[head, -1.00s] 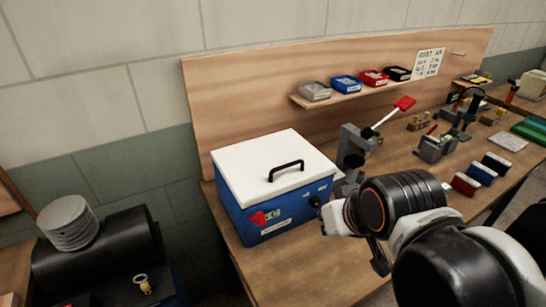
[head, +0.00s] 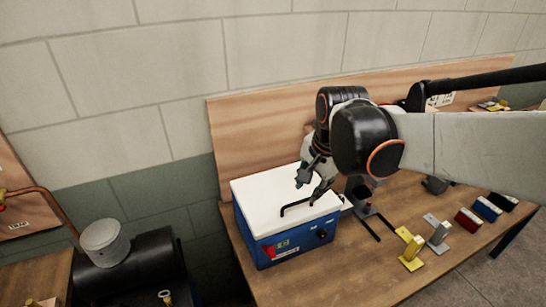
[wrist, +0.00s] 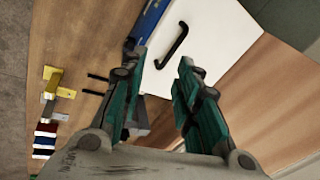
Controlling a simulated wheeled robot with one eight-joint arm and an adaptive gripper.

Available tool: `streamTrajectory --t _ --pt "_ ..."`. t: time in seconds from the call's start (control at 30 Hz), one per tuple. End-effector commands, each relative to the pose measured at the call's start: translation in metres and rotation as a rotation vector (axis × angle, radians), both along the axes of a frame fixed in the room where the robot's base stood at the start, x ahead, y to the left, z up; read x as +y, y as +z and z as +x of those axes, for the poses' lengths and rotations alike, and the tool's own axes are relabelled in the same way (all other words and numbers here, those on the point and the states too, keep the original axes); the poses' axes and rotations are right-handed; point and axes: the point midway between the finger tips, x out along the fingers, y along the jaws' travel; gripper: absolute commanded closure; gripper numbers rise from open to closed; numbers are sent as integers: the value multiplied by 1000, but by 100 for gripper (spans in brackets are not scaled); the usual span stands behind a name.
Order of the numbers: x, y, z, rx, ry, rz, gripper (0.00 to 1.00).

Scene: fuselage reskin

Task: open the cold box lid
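The cold box (head: 262,248) is a blue box at the left end of the wooden bench, with a red tag and a dark knob on its front. Its white lid (head: 262,190) lies flat and closed. A black bar handle (head: 290,207) stands on the lid, partly hidden behind my gripper in the head view. My gripper (head: 310,187) is above the lid close to the handle. In the wrist view the gripper (wrist: 160,58) has its green fingers apart with nothing between the tips, and the handle (wrist: 172,47) shows just beyond them. I see no clear contact.
A dark stand (head: 362,196) is right beside the box. Yellow (head: 411,252) and grey (head: 438,236) brackets and several small coloured blocks (head: 487,208) lie farther right. A wooden backboard (head: 255,130) rises behind. The bench front (head: 330,275) is clear.

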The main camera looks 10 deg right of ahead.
Motion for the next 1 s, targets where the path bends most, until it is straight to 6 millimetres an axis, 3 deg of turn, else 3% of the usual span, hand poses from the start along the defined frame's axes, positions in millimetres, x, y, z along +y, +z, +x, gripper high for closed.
streamTrajectory --t 0.03,0.2,0.47,0.67,1.0 --pt "0 13 13 22 -63 21 70" --pt "-1 17 36 85 -242 73 70" --pt "-1 9 46 116 -331 95 70" --pt "0 -19 52 116 -329 95 70" --pt "3 -84 64 114 -328 94 70"
